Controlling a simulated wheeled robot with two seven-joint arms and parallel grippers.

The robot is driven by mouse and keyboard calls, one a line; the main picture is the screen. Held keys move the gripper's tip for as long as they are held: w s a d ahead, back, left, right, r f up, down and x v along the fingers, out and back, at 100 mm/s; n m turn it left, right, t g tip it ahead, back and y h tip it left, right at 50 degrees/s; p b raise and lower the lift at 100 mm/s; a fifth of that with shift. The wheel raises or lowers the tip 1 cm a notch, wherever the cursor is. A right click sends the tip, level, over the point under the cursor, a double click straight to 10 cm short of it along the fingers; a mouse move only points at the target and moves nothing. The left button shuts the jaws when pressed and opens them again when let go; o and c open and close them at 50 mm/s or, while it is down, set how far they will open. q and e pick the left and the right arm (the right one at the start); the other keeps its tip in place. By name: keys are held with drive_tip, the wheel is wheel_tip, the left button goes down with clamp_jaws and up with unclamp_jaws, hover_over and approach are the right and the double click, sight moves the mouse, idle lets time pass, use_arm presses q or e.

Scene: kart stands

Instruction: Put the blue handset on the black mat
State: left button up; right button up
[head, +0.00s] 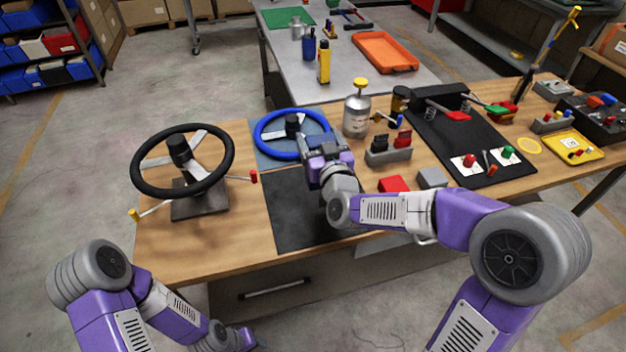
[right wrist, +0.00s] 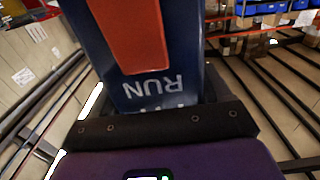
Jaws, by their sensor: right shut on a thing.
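In the right wrist view a blue handset (right wrist: 180,88) with a red stripe and the upside-down letters "RUN" is between the jaws of my right gripper, which is shut on it. In the head view my right gripper (head: 318,143) is above the table by the right side of the blue steering wheel; the handset is hard to make out there. The black mat (head: 290,222) lies flat at the table's front, below the gripper in the picture, partly covered by my right forearm. My left gripper (head: 240,340) is at the bottom edge; its fingers cannot be made out.
A blue steering wheel (head: 259,148) lies on a blue mat (head: 265,163) behind the black mat. A black steering wheel (head: 142,183) on a stand is at left. A grey canister (head: 356,117), grey holder (head: 388,156) and red block (head: 393,184) stand to the right.

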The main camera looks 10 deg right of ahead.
drive_tip(key=f, duration=0.1)
drive_tip(key=f+b, duration=0.1)
drive_tip(key=f, duration=0.3)
drive_tip(key=shift+s, duration=0.3)
use_arm(q)
drive_tip(key=shift+s+f+b, duration=0.15)
drive_tip(key=shift+f+b, duration=0.25)
drive_tip(key=shift+f, duration=0.35)
drive_tip(key=shift+s+f+b, duration=0.1)
drive_tip(key=shift+f+b, duration=0.3)
drive_tip(key=shift+f, duration=0.3)
use_arm(e)
drive_tip(key=shift+f, duration=2.05)
